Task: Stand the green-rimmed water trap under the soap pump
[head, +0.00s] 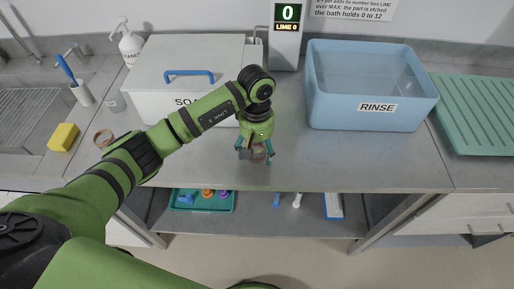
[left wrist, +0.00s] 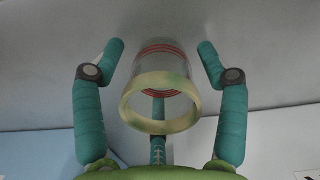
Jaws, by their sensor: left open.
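The water trap (left wrist: 160,88) is a clear cup with a yellow-green rim and red bands near its far end. In the left wrist view it sits between the spread teal fingers of my left gripper (left wrist: 162,50), with gaps on both sides. In the head view my left gripper (head: 256,152) points down over the front of the counter, open around the trap (head: 259,156), which it partly hides. The soap pump (head: 130,45) is a white bottle with a spout, at the back left behind the lidded box. My right gripper is out of view.
A lidded white box (head: 150,75) with a blue handle stands behind my left arm. A blue RINSE tub (head: 375,118) is at right. A sponge (head: 64,137), a brush cup (head: 83,95), a clear cup (head: 116,105) and a tan ring (head: 104,138) are at left. Counter right of my gripper is clear.

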